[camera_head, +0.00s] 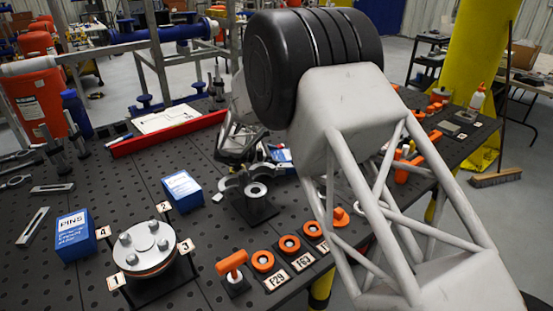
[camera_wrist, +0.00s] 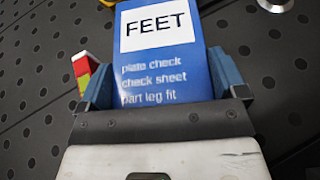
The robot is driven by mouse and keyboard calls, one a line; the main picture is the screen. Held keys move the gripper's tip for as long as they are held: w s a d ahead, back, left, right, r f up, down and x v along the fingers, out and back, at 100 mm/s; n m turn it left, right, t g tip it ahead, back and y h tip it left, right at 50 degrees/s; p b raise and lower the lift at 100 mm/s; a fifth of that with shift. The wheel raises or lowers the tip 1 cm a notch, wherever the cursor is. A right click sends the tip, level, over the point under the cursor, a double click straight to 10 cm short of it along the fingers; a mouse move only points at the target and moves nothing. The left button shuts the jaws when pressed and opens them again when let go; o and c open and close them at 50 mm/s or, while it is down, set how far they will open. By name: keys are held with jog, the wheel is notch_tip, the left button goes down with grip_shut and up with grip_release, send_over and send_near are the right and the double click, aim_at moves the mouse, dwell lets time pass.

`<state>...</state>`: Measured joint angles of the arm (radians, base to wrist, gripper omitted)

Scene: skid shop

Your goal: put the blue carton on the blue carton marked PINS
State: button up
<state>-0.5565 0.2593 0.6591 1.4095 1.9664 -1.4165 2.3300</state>
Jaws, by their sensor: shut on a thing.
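In the wrist view, a blue carton marked FEET (camera_wrist: 160,75), with a white label and smaller white print, sits between the two blue fingers of my gripper (camera_wrist: 164,82), which is shut on it. In the head view my gripper (camera_head: 240,148) is over the middle of the bench, partly hidden behind my arm. The blue carton marked PINS (camera_head: 74,237) stands upright on the bench at the left, well apart from my gripper, with its top clear. Another blue carton (camera_head: 182,190) stands between them. A blue-and-white patch shows just right of my gripper; I cannot tell whether it is the held carton.
A round metal plate (camera_head: 146,246) with studs and numbered tags stands right of the PINS carton. A dark stand with a metal ring (camera_head: 255,190) is below my gripper. Orange parts (camera_head: 263,261) line the front edge.

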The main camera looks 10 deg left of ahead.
jog(key=shift+f, duration=0.1)
jog(key=o, duration=0.8)
jog(key=shift+o, duration=0.2)
jog(key=v, duration=1.2)
jog(key=shift+r, duration=0.2)
jog(key=shift+w, duration=0.1)
jog(key=shift+d, duration=0.1)
